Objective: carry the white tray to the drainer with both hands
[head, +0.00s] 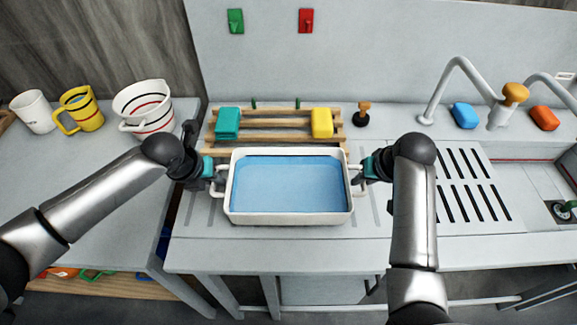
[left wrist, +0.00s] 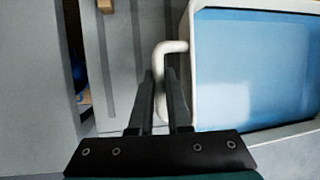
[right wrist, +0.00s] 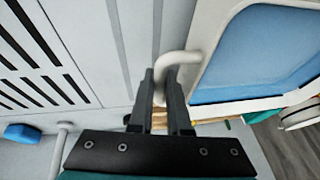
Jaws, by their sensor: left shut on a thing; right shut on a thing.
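The white tray (head: 288,218) has a blue inside and looks level in the middle of the head view. My left gripper (head: 214,178) is shut on the tray's left handle; the left wrist view shows the pale handle (left wrist: 168,48) between the fingers. My right gripper (head: 361,177) is shut on the right handle (right wrist: 178,58). I cannot tell whether the tray rests on the counter or hangs just above it. A wooden slatted rack (head: 275,137) lies behind the tray, partly hidden by it. A slotted drainer panel (head: 474,213) lies to the right.
A teal block (head: 228,122) and a yellow block (head: 322,122) sit on the rack. A white mug (head: 33,112), a yellow mug (head: 82,110) and a striped jug (head: 146,108) stand at left. A tap (head: 460,85) with blue and orange blocks is at back right.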

